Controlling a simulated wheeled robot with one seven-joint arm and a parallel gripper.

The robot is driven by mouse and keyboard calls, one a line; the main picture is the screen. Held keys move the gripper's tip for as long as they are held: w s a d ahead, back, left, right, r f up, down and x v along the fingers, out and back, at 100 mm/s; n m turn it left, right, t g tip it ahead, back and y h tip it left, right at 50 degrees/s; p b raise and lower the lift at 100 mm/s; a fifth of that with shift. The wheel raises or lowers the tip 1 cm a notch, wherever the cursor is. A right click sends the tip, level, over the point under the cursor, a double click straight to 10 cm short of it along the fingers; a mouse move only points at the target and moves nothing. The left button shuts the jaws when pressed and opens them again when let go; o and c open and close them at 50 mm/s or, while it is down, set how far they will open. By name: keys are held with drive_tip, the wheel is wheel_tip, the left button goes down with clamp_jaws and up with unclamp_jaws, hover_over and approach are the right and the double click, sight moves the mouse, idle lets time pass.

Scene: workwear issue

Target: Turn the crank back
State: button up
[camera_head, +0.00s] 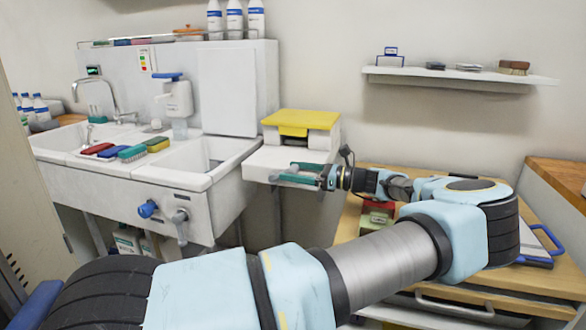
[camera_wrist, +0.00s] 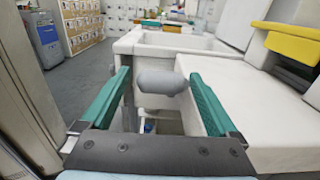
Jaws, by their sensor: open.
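The grey crank (camera_head: 180,220) sits on the front of the white sink unit, right of a blue knob (camera_head: 148,209). Its rounded grey grip (camera_wrist: 162,82) shows in the wrist view between my two green fingers, with space on both sides. My gripper (camera_head: 288,174) is open and empty, pointing left toward the sink unit in the head view, to the right of the crank. The fingers do not visibly touch the grip. The crank's arm is mostly hidden behind its grip in the wrist view.
The white sink unit (camera_head: 140,190) holds brushes and a soap dispenser (camera_head: 176,98). A white bin with a yellow lid (camera_head: 300,121) stands beside it, close to my gripper. A wooden bench (camera_head: 480,281) lies under my arm. Floor (camera_wrist: 65,82) is clear at the left of the wrist view.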

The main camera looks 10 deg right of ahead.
drive_tip(key=shift+w+a, duration=0.15)
drive_tip(key=shift+a, duration=0.15)
drive_tip(key=shift+c, duration=0.3)
drive_tip(key=shift+f, duration=0.2)
clamp_jaws()
